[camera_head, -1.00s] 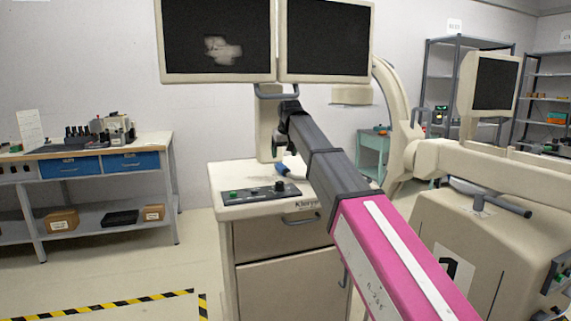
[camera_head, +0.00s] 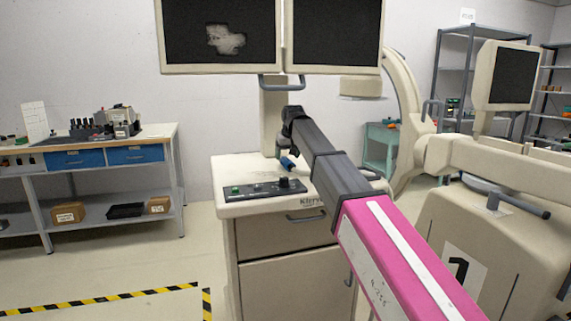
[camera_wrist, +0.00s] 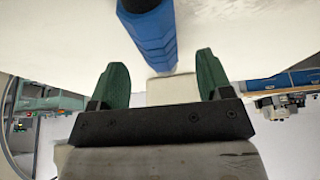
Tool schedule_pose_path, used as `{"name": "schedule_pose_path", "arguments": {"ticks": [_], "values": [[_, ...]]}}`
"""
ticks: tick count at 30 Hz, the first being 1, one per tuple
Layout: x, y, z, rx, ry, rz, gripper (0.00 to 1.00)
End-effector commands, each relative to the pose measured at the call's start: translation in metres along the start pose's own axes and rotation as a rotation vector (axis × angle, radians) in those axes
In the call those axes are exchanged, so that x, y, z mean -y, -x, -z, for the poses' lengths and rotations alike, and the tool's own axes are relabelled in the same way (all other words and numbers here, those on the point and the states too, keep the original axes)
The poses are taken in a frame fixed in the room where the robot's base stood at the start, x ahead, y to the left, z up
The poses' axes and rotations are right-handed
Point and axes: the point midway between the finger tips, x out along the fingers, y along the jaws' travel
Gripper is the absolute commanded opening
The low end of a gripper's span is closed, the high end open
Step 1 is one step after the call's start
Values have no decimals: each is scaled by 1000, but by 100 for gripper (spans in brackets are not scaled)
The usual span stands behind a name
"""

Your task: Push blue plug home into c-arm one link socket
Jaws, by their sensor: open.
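In the wrist view my gripper (camera_wrist: 162,78) is open, its two green fingertips spread apart. The blue plug (camera_wrist: 150,38) reaches from the top edge toward the gap between the fingertips; no finger clearly touches it. In the head view the plug (camera_head: 287,162) shows as a small blue piece just above the top of the monitor cart (camera_head: 265,205), below the dark end of my arm. My gripper's fingers cannot be made out there. I cannot make out the link socket or whether the plug is seated in it.
Two monitors (camera_head: 220,35) stand above the cart. A beige C-arm unit marked 1 (camera_head: 462,270) stands close at the right. A control panel (camera_head: 262,189) lies on the cart top. A workbench (camera_head: 110,160) is at the left. Floor at the front left is clear, with striped tape.

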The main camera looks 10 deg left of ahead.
Motion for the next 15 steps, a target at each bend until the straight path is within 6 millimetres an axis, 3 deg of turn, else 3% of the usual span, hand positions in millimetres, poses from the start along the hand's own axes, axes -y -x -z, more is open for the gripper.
{"name": "schedule_pose_path", "arguments": {"ticks": [6,15], "values": [[-1,-32,5,1,0,0,72],[-1,-38,5,0,0,0,72]]}}
